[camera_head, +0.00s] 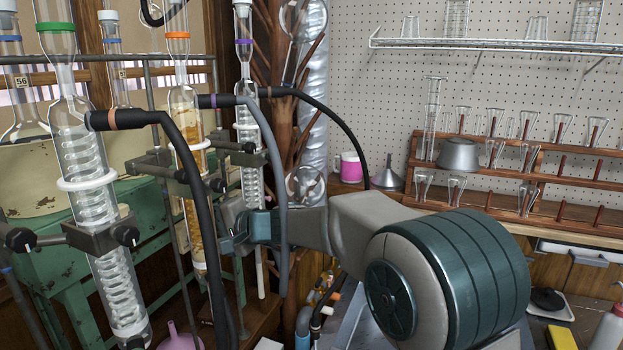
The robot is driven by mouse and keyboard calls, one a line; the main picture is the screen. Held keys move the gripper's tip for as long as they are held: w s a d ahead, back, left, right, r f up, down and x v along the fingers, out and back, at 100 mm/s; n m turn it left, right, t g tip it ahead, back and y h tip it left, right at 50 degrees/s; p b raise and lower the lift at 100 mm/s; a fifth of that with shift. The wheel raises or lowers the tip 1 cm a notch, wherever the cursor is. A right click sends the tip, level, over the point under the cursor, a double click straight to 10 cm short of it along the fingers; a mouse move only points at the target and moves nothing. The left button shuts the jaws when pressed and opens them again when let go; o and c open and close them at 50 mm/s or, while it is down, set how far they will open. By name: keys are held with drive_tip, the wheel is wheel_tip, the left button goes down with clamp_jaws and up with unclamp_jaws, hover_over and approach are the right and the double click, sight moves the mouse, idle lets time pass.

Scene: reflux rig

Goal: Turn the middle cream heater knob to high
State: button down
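My gripper (236,232) is left of the picture's middle, at the end of my arm, which reaches in from the lower right. It points left, among the glass columns. A grey hose crosses in front of it and hides part of it, so I cannot tell whether its fingers are open or shut. A cream rounded body (32,188) stands under a flask at the left, behind a coiled condenser; it may be a heater. I can make out no middle cream heater knob in this view. The black knobs I see sit on the condenser clamps.
A coiled glass condenser (105,245) stands at front left, with an amber one (184,120) and a clear one (250,140) behind. Black hoses (190,150) hang among them. Green worn furniture (150,222) stands behind. A wooden glassware rack (570,172) is at right.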

drive_tip(key=shift+w+d+f, duration=0.25)
drive_tip(key=shift+d+f, duration=0.05)
drive_tip(key=shift+f, duration=0.25)
drive_tip(key=shift+r, duration=0.15)
drive_tip(key=b+v, duration=0.3)
drive_tip(key=v, duration=0.2)
drive_tip(key=shift+s+d, duration=0.2)
drive_tip(key=shift+d, duration=0.1)
idle(0.3)
